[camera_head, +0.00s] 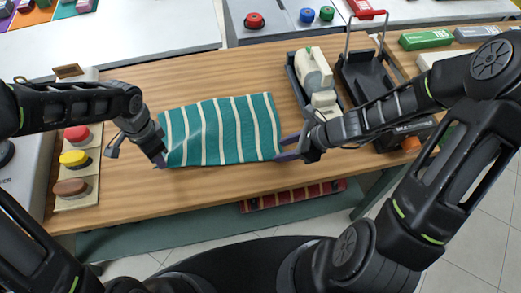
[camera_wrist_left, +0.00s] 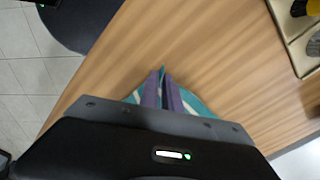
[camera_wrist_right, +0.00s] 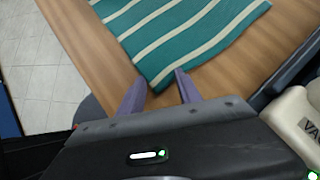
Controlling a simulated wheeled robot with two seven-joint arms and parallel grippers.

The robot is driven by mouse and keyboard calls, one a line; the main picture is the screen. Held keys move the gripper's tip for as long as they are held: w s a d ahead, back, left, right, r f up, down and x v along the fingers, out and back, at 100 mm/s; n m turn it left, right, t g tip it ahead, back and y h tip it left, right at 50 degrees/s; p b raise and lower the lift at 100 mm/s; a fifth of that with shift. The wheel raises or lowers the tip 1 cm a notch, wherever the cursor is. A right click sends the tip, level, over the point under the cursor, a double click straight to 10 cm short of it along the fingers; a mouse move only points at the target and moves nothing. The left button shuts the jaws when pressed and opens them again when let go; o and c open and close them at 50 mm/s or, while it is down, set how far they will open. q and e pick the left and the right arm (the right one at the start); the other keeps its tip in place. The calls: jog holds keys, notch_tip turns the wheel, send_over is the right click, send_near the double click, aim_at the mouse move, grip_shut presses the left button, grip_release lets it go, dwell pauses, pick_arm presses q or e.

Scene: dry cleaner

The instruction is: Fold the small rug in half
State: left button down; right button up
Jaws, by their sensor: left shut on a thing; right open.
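The small rug (camera_head: 222,130) is teal with cream stripes and lies flat on the wooden table, roughly rectangular. My left gripper (camera_head: 161,161) is at the rug's near left corner, shut on its edge; the left wrist view shows a bit of teal cloth (camera_wrist_left: 190,103) around the purple fingers (camera_wrist_left: 162,88). My right gripper (camera_head: 285,148) is at the near right corner. Its fingers are apart in the right wrist view (camera_wrist_right: 158,90), with the rug's corner (camera_wrist_right: 157,84) between or just beyond the tips; contact is unclear.
Red, yellow and brown buttons (camera_head: 75,158) sit on a panel at the table's left. A cream device (camera_head: 314,75) and a black tray with a red handle (camera_head: 367,75) stand right of the rug. The wooden table (camera_head: 190,80) is clear behind the rug. A red striped mat (camera_head: 290,195) lies below the front edge.

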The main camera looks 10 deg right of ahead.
jog(key=shift+f, duration=0.15)
grip_shut()
dwell(1.4)
jog(key=shift+r, duration=2.55)
